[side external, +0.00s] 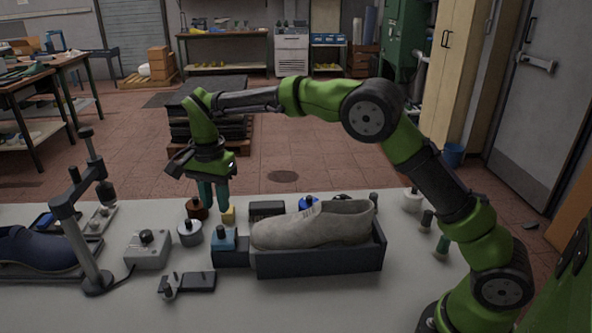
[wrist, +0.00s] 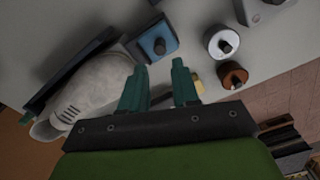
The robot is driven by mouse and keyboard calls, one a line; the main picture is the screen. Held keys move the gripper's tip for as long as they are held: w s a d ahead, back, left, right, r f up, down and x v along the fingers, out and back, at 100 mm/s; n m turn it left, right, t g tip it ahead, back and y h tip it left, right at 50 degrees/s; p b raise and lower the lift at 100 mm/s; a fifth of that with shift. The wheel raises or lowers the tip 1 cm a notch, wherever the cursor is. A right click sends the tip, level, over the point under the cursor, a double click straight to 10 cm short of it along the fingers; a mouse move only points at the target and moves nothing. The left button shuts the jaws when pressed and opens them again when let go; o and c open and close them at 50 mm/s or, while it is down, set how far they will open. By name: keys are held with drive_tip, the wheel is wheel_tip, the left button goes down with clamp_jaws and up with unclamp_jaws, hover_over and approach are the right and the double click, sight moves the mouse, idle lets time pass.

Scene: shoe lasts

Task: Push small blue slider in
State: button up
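A small blue block with a black knob (side external: 224,239) sits at the left end of the dark tray, on a dark base. It also shows at the top of the wrist view (wrist: 158,40). Another blue piece with a dark knob (side external: 308,203) is partly hidden behind the grey shoe; I cannot tell which one is the slider. My gripper (side external: 214,210) points down behind the blue block, near a yellow block (side external: 229,215). In the wrist view its two teal fingers (wrist: 160,68) are apart, with nothing held between them. It is clear of the front blue block.
A grey shoe (side external: 315,229) lies in the dark tray (side external: 320,263). A brown-based knob (side external: 196,208), a white round knob (side external: 189,234), a grey box (side external: 148,250) and a black box (side external: 266,209) stand nearby. A grey post stand (side external: 82,230) is at left.

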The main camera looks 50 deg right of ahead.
sight(220, 227)
wheel_tip(220, 227, down, 8)
drive_tip(key=shift+r, duration=0.25)
clamp_jaws()
